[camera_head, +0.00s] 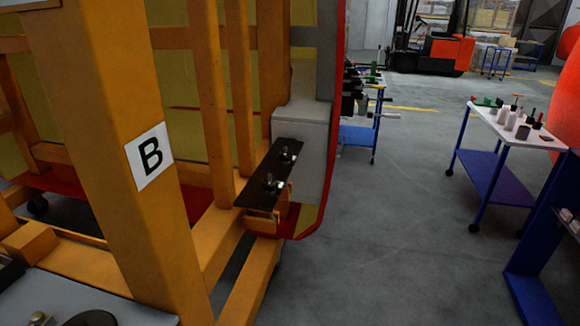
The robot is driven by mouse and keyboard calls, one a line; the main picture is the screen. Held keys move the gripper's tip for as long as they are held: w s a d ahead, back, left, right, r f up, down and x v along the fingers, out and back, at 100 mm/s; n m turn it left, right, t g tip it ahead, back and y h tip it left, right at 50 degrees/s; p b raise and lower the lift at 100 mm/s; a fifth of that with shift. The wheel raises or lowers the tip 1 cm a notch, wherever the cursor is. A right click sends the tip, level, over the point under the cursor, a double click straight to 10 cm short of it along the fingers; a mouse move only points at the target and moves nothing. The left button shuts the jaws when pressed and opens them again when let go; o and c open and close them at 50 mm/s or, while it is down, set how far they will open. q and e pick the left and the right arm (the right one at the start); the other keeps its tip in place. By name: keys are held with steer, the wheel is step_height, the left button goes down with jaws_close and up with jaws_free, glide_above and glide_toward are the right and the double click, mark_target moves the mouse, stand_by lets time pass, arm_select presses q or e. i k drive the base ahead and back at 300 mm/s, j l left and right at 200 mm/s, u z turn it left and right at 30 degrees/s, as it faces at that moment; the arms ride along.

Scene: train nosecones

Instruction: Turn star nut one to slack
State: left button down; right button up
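Two small dark star nuts stand on a black plate (260,180) at the lower corner of the yellow frame. The nearer star nut (270,182) sits toward the front of the plate and the farther star nut (286,154) toward the back. Each has a small bright metal part beside it. I cannot tell which one is star nut one, nor how tight either is. Neither of my grippers shows in the head view.
A yellow frame post (150,200) with a white "B" label (149,156) stands close at left. A grey and red nosecone (318,130) is behind the plate. Tool carts (497,170) stand at right; a forklift (440,45) is far back. The middle floor (400,220) is clear.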

mark_target(285, 158)
steer(key=i+l+u, duration=0.1)
steer(key=u, duration=0.25)
steer(key=l+u, duration=0.25)
steer(key=u, duration=0.15)
steer(key=i+l+u, duration=0.2)
steer(key=l, duration=0.5)
steer(key=i+l+u, duration=0.1)
steer(key=l+u, duration=0.15)
steer(key=l, duration=0.5)
steer(key=i+l+u, duration=0.2)
steer(key=l, duration=0.55)
steer(key=k, duration=0.1)
